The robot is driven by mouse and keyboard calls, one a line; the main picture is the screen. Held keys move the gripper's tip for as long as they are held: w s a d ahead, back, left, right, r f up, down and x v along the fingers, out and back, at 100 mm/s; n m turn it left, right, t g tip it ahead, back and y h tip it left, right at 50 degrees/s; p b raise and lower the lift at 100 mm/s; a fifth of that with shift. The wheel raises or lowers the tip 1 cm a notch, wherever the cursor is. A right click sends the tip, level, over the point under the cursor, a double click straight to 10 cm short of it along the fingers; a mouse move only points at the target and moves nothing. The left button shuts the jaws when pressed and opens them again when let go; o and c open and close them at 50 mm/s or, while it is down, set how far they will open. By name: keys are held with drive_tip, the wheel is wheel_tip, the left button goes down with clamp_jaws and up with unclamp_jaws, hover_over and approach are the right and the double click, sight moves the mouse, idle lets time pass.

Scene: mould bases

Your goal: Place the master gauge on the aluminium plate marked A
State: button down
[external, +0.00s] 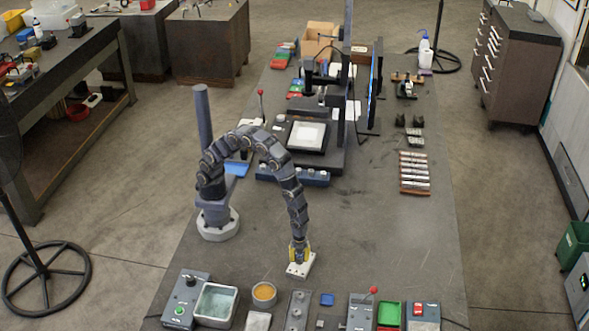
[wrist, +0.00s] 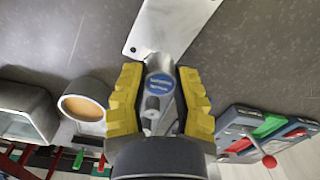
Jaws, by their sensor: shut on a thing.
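My gripper (wrist: 157,100) has yellow fingers and is shut on a grey metal piece with a blue label, which looks like the master gauge (wrist: 158,84). The label's text is too small to read. In the external view my gripper (external: 299,255) points down over a pale metal plate (external: 301,270) on the bench; the gauge is mostly hidden there by the fingers. The plate (wrist: 172,22) also shows beyond the fingertips in the wrist view, with a small hole near its corner. I see no letter A on it. I cannot tell whether the gauge touches the plate.
Along the front edge stand a green-button box (external: 186,298), a tray of pale liquid (external: 216,304), a round orange-filled dish (external: 264,293), a dark grey block (external: 297,311), a small blue block (external: 326,299) and a red-knob lever fixture (external: 364,308).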

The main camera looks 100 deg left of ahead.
sight(300, 264)
drive_tip(key=shift+w+d+f, duration=0.1)
drive_tip(key=shift+w+f, duration=0.05)
drive_tip(key=shift+f, duration=1.55)
drive_tip(key=shift+f, duration=0.1)
drive_tip(key=c, duration=0.9)
unclamp_jaws()
